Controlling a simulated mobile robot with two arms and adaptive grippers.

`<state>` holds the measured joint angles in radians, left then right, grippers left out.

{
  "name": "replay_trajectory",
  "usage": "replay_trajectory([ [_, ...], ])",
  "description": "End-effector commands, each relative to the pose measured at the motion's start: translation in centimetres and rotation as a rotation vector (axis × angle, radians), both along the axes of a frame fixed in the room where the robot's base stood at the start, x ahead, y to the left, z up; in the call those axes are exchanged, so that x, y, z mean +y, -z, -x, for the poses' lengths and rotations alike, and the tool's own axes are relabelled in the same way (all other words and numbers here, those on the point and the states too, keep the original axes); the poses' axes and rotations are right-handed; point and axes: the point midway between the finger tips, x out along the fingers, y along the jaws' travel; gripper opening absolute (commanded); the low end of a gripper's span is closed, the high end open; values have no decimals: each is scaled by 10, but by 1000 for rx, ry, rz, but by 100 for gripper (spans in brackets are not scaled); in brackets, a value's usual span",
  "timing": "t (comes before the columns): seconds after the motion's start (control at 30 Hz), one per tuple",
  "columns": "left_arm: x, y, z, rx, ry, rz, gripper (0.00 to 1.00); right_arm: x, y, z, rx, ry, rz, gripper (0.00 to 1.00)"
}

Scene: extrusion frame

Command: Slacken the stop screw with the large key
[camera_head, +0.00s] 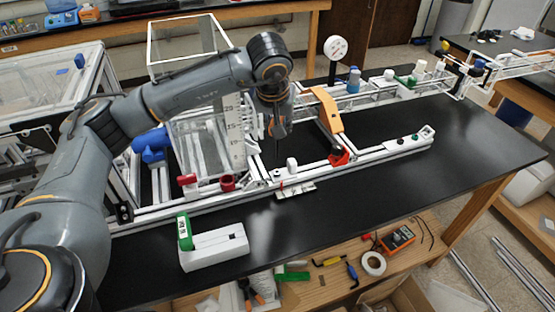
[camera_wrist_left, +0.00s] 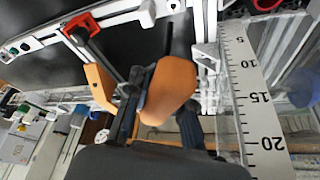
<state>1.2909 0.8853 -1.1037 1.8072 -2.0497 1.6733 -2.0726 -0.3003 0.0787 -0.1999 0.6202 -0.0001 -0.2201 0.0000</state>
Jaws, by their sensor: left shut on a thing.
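My left gripper (camera_head: 276,132) points down over the white rail (camera_head: 365,156) in the head view. It is shut on the large key, whose orange handle (camera_wrist_left: 168,88) sits between the dark fingers (camera_wrist_left: 160,112) in the wrist view. The key's thin dark shaft (camera_head: 275,153) hangs down toward a small white block (camera_head: 277,174) on the rail. The stop screw itself is too small to make out. I cannot tell whether the key's tip touches it. My right gripper is not in view.
An orange bracket (camera_head: 326,108) with a red foot (camera_head: 339,156) stands right of the gripper. A numbered scale panel (camera_head: 234,132) stands close on the left. A white block (camera_head: 214,248) with a green piece (camera_head: 184,232) sits near the front edge. The black tabletop (camera_head: 400,185) at front right is clear.

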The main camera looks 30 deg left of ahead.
Motion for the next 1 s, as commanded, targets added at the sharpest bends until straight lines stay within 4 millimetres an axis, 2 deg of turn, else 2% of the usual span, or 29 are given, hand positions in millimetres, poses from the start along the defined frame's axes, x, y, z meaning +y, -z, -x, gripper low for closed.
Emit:
replay_trajectory([
  [0.1,-2,-8,0,3,54,6,0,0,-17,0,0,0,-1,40],
  [0.3,-1,-10,0,1,120,6,0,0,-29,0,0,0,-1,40],
  [0.8,0,-8,0,-3,128,5,0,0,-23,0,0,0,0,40],
  [1.0,0,8,0,-1,128,4,0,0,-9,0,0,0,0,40],
])
